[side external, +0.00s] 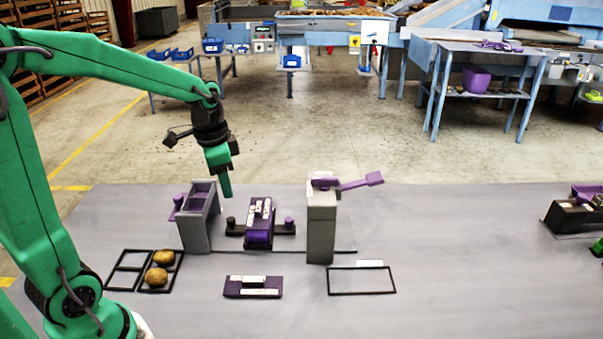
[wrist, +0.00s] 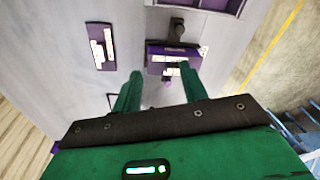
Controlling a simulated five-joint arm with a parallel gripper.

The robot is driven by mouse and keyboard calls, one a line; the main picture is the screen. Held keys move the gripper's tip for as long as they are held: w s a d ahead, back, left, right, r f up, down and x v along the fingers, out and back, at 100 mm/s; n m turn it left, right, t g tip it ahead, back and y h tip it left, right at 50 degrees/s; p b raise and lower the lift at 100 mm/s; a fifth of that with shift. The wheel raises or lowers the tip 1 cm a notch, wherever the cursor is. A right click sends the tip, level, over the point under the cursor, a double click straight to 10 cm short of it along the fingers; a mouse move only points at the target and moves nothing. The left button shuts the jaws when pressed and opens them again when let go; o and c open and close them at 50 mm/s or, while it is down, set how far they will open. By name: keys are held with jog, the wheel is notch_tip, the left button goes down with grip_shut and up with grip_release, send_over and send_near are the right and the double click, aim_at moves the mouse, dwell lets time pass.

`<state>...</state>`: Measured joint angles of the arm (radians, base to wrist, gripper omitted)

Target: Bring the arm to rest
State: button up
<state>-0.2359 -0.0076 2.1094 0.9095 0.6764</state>
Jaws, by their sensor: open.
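My green gripper (side external: 225,187) hangs in the air above the grey work table (side external: 440,270), pointing down, between the arm's black wrist and the grey-and-purple bin. In the wrist view its two green fingers (wrist: 161,74) are spread apart with nothing between them. Below and beyond the fingertips is the purple device with white labels (wrist: 172,58); it also shows in the side view (side external: 259,232). The gripper touches nothing that I can see.
A grey bin with purple inside (side external: 197,222) stands just below my gripper. A tall grey post (side external: 320,228) carries a purple paddle (side external: 362,182). Two potatoes (side external: 163,257) lie in the black divided frame (side external: 125,268). A labelled purple plate (side external: 253,287) and empty black frame (side external: 361,293) lie in front.

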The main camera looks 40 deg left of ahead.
jog(key=s+d+r+n+t, duration=0.2)
jog(key=s+d+r, duration=0.1)
jog(key=s, duration=0.3)
jog(key=s+d+r+n+t, duration=0.2)
jog(key=s+d+r+n, duration=0.1)
jog(key=s+d, duration=0.2)
jog(key=shift+s+d+r, duration=0.2)
jog(key=shift+s+r, duration=0.05)
jog(key=shift+s, duration=0.6)
dwell(0.9)
